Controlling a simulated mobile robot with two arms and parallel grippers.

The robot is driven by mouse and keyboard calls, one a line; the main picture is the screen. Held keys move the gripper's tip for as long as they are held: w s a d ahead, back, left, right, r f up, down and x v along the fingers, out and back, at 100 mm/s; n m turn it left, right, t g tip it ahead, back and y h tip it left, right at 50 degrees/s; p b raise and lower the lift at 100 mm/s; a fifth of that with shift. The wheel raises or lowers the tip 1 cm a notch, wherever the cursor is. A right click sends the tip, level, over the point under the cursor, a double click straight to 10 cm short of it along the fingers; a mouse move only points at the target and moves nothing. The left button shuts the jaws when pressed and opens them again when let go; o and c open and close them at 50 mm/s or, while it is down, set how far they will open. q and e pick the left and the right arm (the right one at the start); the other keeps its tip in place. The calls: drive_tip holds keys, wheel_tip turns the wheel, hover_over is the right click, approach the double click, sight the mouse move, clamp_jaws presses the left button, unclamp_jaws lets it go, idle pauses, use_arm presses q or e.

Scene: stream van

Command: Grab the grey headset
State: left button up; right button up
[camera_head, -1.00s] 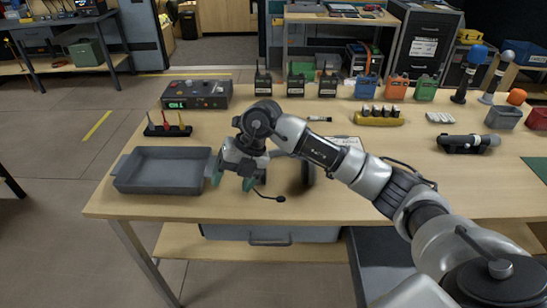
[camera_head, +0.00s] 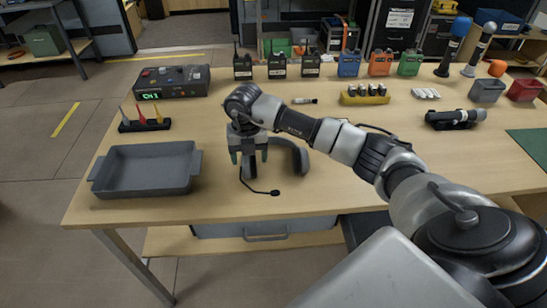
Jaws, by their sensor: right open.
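The grey headset (camera_head: 293,155) lies on the wooden table near its front edge, right of the grey tray. Its dark band arches to the right, and its thin microphone boom (camera_head: 262,190) points toward the front edge. My left gripper is not in view.
A grey tray (camera_head: 147,170) stands left of the headset. Behind it are a rack with coloured pointed tools (camera_head: 145,119) and a control box (camera_head: 168,81). Several radios (camera_head: 278,66) line the back. A black flashlight-like object (camera_head: 455,117) lies at right.

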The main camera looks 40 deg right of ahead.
wheel_tip(320, 180, down, 2)
drive_tip(key=shift+f, duration=0.1)
drive_tip(key=c, duration=1.1)
